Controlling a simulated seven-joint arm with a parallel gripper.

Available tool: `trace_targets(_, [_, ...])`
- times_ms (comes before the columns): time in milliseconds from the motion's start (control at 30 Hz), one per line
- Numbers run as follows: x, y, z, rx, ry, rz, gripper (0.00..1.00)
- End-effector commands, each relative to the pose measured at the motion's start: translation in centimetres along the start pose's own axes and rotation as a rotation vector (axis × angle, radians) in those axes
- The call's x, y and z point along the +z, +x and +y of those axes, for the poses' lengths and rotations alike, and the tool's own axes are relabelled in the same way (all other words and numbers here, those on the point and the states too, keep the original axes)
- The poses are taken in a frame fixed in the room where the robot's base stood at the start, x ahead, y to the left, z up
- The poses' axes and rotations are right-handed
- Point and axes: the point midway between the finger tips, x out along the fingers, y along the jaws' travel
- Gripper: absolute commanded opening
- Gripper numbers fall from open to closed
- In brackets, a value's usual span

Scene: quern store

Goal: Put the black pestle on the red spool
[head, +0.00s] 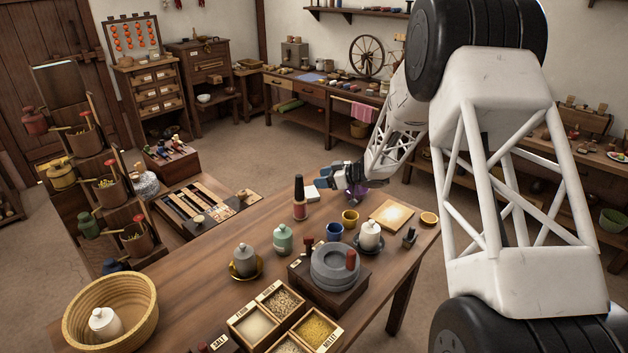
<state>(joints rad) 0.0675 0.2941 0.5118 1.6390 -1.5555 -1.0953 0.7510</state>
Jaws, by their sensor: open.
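A dark, narrow upright piece that looks like the black pestle (299,187) stands near the far edge of the wooden table. Directly under it is a short reddish cylinder that looks like the red spool (300,211). The pestle appears upright and resting on the spool; the exact contact is too small to tell. My gripper (339,180) is to the right of them, apart from both, over the far side of the table. It is open, and a purple thing (356,193) shows just below and beside it.
Blue cup (335,232), yellow cup (350,217), lidded jars (283,239) and a grey quern (335,267) crowd the middle. A basket (112,303) and grain box (285,318) are nearer. Bare wood lies left of the spool.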

Motion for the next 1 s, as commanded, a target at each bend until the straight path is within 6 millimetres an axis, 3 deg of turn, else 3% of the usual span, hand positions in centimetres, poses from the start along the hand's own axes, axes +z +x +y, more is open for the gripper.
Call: trace_targets(1000, [-0.19, -0.88, -0.03, 0.009, -0.002, -0.002, 0.57])
